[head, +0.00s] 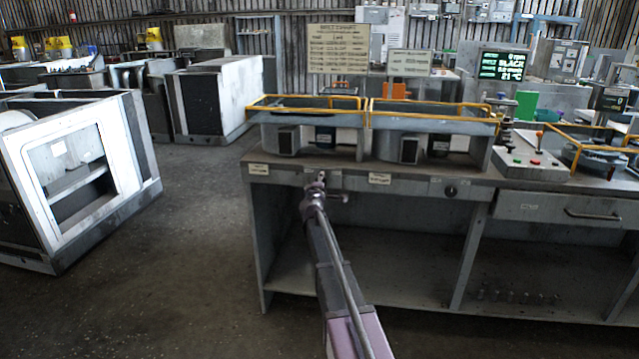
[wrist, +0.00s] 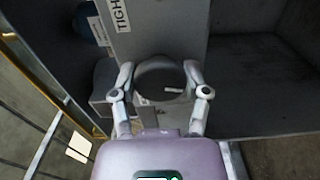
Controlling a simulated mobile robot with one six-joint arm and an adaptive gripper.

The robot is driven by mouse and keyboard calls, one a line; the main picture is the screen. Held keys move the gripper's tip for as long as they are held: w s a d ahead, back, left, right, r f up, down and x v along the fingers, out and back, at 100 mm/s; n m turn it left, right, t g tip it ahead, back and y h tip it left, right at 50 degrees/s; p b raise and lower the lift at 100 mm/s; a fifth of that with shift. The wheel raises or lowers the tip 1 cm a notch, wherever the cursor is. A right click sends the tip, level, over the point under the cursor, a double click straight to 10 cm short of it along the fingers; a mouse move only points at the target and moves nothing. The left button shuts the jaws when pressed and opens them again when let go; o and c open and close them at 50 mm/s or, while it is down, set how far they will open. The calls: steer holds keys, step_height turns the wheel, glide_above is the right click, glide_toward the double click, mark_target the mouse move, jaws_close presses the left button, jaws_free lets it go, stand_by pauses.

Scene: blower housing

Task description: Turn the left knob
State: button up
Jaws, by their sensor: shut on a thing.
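The left knob (wrist: 160,76) is a dark round dial with a short white mark, set on the grey front panel (wrist: 160,40) of the bench. In the wrist view my gripper (wrist: 159,84) has one finger on each side of the knob and is shut on it. In the head view my gripper (head: 319,178) is at the bench's front panel, and it and my arm hide the left knob. The white mark points roughly to the right in the wrist view. A second dark knob (head: 450,191) sits farther right on the same panel, apart from my gripper.
A label reading "TIGH" (wrist: 117,14) is partly visible near the knob. Two blower housings with yellow rails (head: 434,118) stand on the bench top. A drawer (head: 560,208) is at right. Open shelf space lies below the panel; clear floor (head: 195,260) is at left.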

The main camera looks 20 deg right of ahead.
steer(key=shift+w+d, duration=0.1)
steer(key=o, duration=1.2)
steer(key=shift+c, duration=0.2)
steer(key=v, duration=1.2)
